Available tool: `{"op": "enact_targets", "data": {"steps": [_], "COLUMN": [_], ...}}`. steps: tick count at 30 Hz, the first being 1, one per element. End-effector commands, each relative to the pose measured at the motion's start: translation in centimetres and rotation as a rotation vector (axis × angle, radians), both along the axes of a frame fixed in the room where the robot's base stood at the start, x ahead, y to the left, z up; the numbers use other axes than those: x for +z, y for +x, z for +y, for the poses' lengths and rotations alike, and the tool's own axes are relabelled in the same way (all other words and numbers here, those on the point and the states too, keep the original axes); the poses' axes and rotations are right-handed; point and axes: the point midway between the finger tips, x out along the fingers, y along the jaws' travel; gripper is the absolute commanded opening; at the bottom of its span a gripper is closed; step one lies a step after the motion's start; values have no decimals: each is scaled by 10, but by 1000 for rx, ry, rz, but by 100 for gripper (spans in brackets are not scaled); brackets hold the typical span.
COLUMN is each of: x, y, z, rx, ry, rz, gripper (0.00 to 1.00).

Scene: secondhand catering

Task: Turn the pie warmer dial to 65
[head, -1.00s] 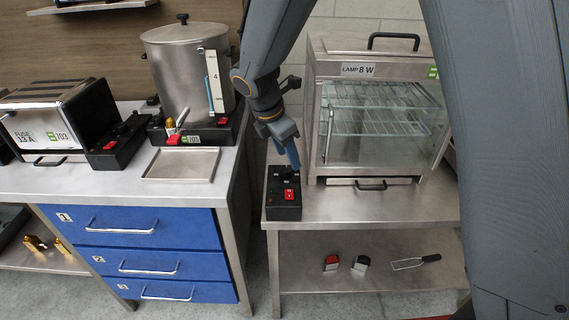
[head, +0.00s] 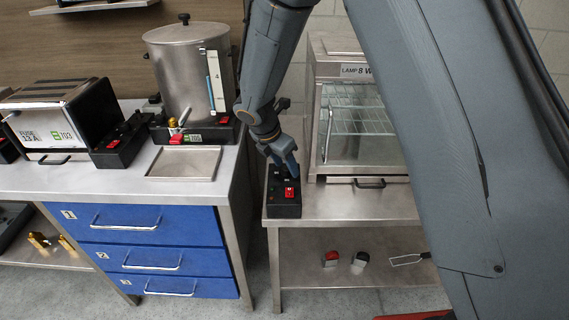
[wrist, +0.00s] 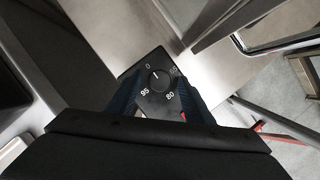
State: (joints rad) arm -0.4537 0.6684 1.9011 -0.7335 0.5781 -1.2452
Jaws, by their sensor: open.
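The pie warmer (head: 345,150) is a steel and glass cabinet on the right-hand steel table, partly hidden by my arm. Its black control box (head: 285,210), with a red switch (head: 292,191), stands at its front left. In the wrist view the round black dial (wrist: 159,80) shows on the box, with marks 0, 65, 80 and 95 around it. Its white pointer line points roughly toward 0. My gripper (head: 287,172) is over the box, pointing down. In the wrist view my gripper (wrist: 157,90) is open, one finger on each side of the dial; contact cannot be told.
A steel urn (head: 188,80) and a toaster (head: 60,120) stand on the left counter, above blue drawers (head: 150,226). The steel table (head: 340,208) has bare room in front of the warmer. Small items, including a red one (head: 331,259), lie on its lower shelf.

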Motion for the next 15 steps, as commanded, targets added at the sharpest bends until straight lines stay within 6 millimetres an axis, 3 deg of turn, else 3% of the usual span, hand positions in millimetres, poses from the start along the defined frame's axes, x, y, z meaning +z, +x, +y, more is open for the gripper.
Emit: {"op": "enact_targets", "data": {"steps": [4,11,15], "x": [0,0,0], "y": [0,0,0], "z": [0,0,0], "rx": [0,0,-4], "ry": [0,0,0], "rz": [0,0,0], "gripper": [43,7,6]}}
